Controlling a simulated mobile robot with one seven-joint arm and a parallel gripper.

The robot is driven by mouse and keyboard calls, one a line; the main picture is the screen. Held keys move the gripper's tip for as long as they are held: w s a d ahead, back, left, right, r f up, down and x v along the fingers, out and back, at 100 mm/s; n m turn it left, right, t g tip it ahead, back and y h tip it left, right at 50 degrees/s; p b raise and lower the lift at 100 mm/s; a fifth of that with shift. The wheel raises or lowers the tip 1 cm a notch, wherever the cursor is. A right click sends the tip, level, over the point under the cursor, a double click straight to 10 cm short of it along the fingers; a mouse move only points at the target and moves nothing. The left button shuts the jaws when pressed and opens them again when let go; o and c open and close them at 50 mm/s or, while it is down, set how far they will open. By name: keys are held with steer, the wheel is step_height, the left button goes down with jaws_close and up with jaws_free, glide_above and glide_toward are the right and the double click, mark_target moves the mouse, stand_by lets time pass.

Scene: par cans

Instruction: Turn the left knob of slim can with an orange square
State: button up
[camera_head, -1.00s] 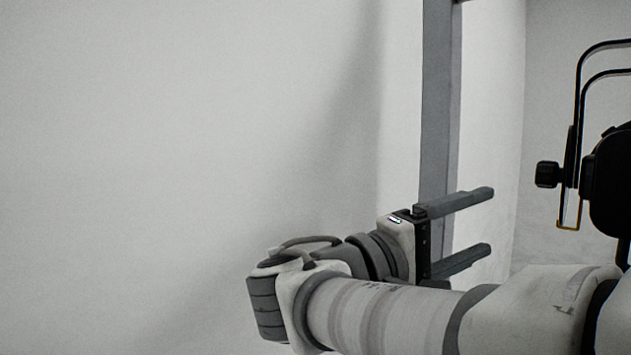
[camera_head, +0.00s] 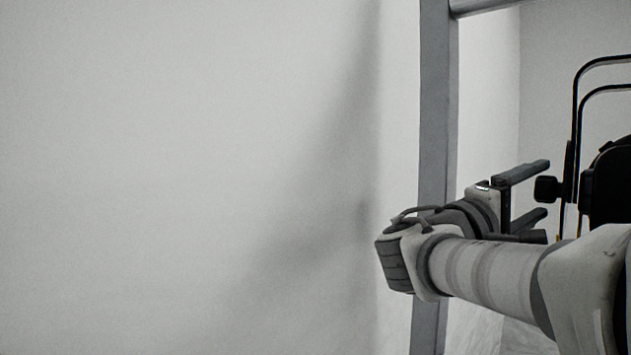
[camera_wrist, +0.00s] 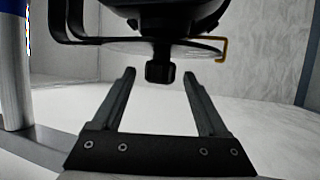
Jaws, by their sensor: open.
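A dark par can (camera_head: 612,185) hangs at the right edge of the head view, cut off by the frame; its underside (camera_wrist: 170,14) fills the top of the wrist view. A small black knob (camera_head: 546,187) sticks out on its left side. The knob also shows in the wrist view (camera_wrist: 160,72), centred between the fingertips with a gap on each side. My gripper (camera_head: 547,188) is open, its fingertips level with the knob; its fingers also show in the wrist view (camera_wrist: 159,74). Exact depth is unclear. No orange square is visible, only a thin orange-yellow edge (camera_wrist: 224,48).
Black looped yoke bars (camera_head: 578,110) rise beside the can. A grey upright post (camera_head: 437,110) stands left of the can, with a crossbar (camera_head: 485,5) at the top; a metal post (camera_wrist: 15,75) is at the wrist view's left. Pale walls surround; left is clear.

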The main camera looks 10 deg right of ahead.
steer(key=shift+x, duration=1.2)
jaws_close()
